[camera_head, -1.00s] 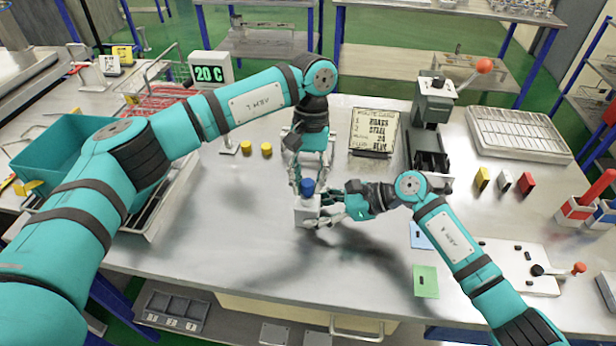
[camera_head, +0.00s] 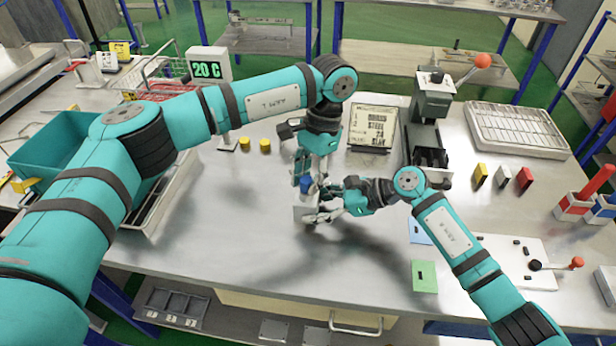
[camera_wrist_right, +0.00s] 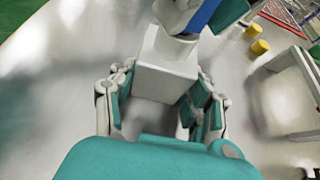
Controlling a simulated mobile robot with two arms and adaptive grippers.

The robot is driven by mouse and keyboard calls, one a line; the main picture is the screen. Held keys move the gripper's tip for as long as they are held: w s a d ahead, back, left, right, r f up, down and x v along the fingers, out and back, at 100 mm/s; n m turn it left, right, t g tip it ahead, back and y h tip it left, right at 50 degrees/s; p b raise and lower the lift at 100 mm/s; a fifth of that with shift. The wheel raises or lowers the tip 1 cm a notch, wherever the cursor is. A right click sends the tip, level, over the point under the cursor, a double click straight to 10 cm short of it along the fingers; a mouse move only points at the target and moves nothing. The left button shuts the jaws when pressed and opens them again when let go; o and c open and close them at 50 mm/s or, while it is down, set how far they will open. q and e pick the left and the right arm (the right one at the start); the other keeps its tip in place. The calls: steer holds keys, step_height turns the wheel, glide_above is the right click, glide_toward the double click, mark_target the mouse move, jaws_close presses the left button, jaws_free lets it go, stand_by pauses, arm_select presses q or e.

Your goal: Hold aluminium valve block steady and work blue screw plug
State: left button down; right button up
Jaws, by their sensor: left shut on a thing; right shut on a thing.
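The aluminium valve block (camera_head: 304,213) is a pale box standing on the bench in the middle of the head view. It also shows in the right wrist view (camera_wrist_right: 167,60), between the teal pads of my right gripper (camera_wrist_right: 160,98). In the head view my right gripper (camera_head: 322,214) comes in from the right and is shut on the block. The blue screw plug (camera_head: 308,184) is at the block's top; its lower end is hard to see. My left gripper (camera_head: 303,180) reaches down from above and is shut on the plug, partly covering it.
Two yellow caps (camera_head: 254,145) and a sign (camera_head: 373,130) stand behind the block. A grey press with a red knob (camera_head: 432,105) is at the back right. Blue and green pads (camera_head: 424,277) lie to the right. The bench front is clear.

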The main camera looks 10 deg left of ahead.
arm_select(q)
steer(key=shift+m, duration=1)
steer(key=c, duration=1)
jaws_free()
steer(key=shift+c, duration=0.8)
steer(key=n+h, duration=0.1)
steer(key=n, duration=0.5)
steer(key=shift+a+n, duration=0.15)
steer(key=shift+n, duration=0.15)
steer(key=shift+n+g, duration=0.3)
steer(key=shift+n, duration=0.4)
